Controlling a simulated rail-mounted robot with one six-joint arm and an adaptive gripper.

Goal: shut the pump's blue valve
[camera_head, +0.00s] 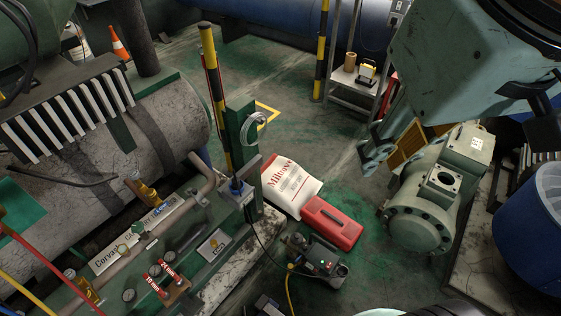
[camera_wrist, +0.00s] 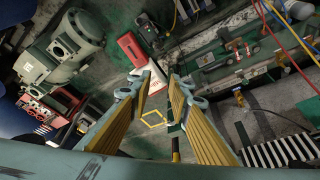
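A small dark pump (camera_head: 322,262) stands on the floor at the lower middle of the head view, with a yellow hose beside it. It also shows near the top of the wrist view (camera_wrist: 151,28). I cannot make out a blue valve on it at this size. A small blue part (camera_head: 236,188) shows on a grey box left of the pump, but I cannot tell what it is. My gripper (camera_wrist: 160,76) is open and empty, its two fingers apart above the floor. In the head view it hangs high at the right, well away from the pump.
A red toolbox (camera_head: 331,222) and a white sack (camera_head: 292,187) lie behind the pump. A green compressor (camera_head: 440,190) and a blue barrel (camera_head: 530,230) stand at right. A yellow-black post (camera_head: 212,75) rises behind the piping at left.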

